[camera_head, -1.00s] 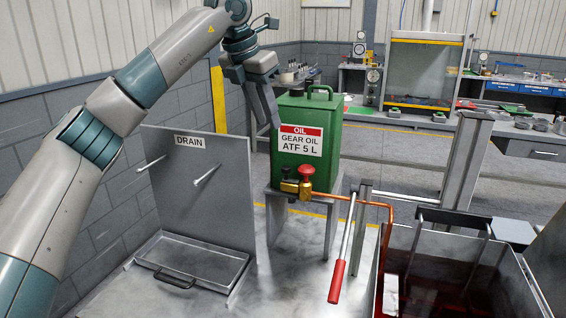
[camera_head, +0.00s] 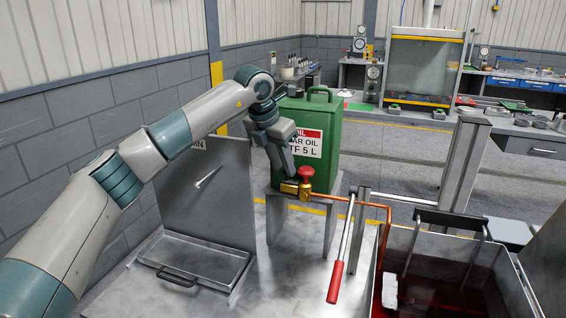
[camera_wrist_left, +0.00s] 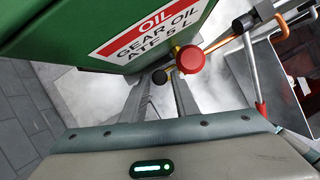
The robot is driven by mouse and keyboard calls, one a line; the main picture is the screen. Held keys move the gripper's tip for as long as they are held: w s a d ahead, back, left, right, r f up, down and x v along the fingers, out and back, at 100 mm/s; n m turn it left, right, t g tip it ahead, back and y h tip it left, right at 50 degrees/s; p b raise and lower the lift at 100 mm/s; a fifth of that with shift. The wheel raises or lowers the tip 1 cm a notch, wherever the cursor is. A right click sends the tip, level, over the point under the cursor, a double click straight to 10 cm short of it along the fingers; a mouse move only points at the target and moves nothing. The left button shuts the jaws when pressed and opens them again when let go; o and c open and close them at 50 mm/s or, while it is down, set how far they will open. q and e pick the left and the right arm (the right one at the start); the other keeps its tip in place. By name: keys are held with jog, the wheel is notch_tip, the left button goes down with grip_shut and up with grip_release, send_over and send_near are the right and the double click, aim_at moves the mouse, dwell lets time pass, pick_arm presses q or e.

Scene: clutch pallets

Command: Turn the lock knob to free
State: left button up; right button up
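A red knob (camera_head: 306,173) tops a brass valve (camera_head: 303,188) at the foot of the green gear oil can (camera_head: 318,160). Nothing in view is labelled as a lock. In the left wrist view the red knob (camera_wrist_left: 191,60) lies just right of my fingers, and a small dark round knob (camera_wrist_left: 160,76) shows between their tips. My left gripper (camera_head: 283,178) points down beside the can, at the valve's left end, and partly hides that end. In the left wrist view my left gripper (camera_wrist_left: 161,86) is open, with a gap between its fingers; contact cannot be told. My right gripper is not in view.
A copper pipe (camera_head: 350,199) runs right from the valve. A red-handled lever (camera_head: 336,282) stands in front. A metal tank (camera_head: 380,300) with dark red liquid is at right. A drain panel (camera_head: 215,205) and tray (camera_head: 215,262) are at left. The bench between is clear.

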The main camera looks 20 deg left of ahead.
pick_arm(q)
jog(key=shift+f, duration=0.15)
grip_shut()
